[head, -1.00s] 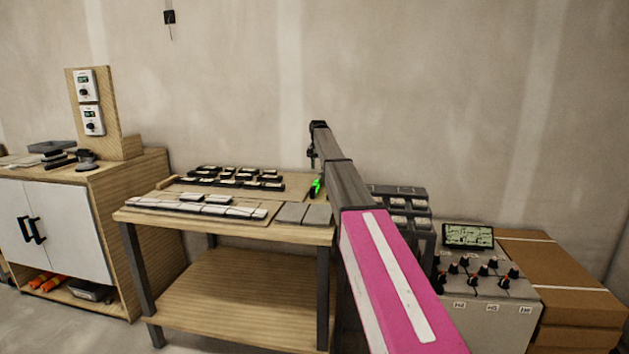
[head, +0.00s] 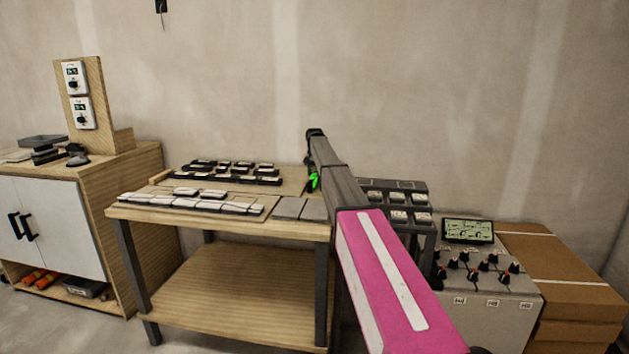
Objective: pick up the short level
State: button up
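I cannot make out a short level for certain. A small bright green thing (head: 313,181) shows low at the far end of my arm, above the right back part of the wooden table (head: 240,262). I cannot tell whether it is a level or part of my gripper. My gripper (head: 309,185) is small, dark and mostly hidden by my arm. It points down beside the green thing, and its fingers cannot be made out. Rows of white tiles (head: 205,204) and dark-edged pieces (head: 232,176) lie on the table to its left.
Two grey tiles (head: 300,208) lie at the table's right front. A grey rack (head: 399,196) and a control box with knobs (head: 480,285) stand to the right, beside cardboard boxes (head: 558,272). A wooden cabinet (head: 130,190) stands at left. My arm hides the table's right edge.

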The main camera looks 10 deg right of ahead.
aim_at(314, 174)
jog(key=shift+f, duration=1.6)
grip_shut()
jog(key=shift+r, duration=0.15)
